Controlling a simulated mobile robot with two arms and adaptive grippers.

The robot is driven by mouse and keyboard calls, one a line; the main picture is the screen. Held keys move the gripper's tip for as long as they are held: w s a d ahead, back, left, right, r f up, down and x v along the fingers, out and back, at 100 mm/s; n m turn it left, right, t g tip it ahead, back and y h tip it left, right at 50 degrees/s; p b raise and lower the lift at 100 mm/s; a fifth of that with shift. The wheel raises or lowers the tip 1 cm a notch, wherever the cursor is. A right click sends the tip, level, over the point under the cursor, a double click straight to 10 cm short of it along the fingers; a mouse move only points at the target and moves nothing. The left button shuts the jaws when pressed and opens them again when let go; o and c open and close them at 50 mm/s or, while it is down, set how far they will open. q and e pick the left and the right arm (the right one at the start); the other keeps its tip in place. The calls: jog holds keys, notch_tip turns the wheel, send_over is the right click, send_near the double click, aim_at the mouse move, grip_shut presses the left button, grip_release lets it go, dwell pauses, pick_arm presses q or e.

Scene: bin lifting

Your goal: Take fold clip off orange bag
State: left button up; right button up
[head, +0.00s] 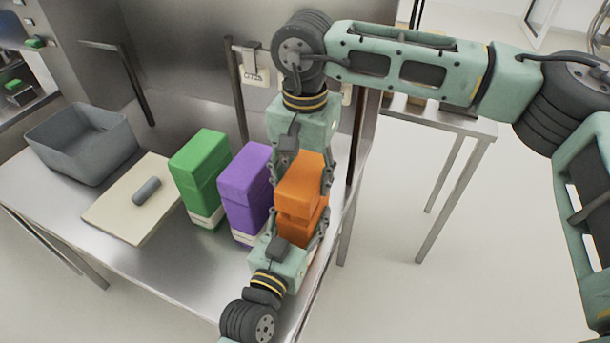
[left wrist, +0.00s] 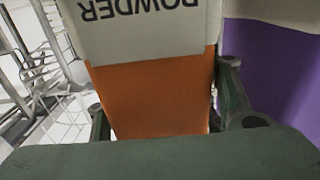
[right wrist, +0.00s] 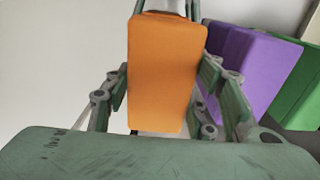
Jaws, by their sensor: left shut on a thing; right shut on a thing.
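The orange bag (head: 298,229) stands upright at the table's right end, its lower part boxed in by my left gripper (head: 297,222). In the left wrist view the bag (left wrist: 150,95) shows an orange face and a pale "POWDER" label, with fingers on both sides. My right gripper (head: 303,175) comes down from above and is shut on the orange upper block (head: 303,178). In the right wrist view this block (right wrist: 163,70) lies between the fingers. I cannot tell whether this block is the fold clip or the bag's top; no separate clip shows.
A purple bag (head: 244,190) stands close left of the orange one, with a green bag (head: 198,175) beyond. A pale board (head: 118,208) with a grey cylinder (head: 146,191) and an open grey bin (head: 64,150) are further left. The table's front left is clear.

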aim_at(305, 172)
jog(key=shift+r, duration=2.05)
pick_arm(q)
jog(key=o, duration=1.8)
jog(key=shift+c, duration=0.2)
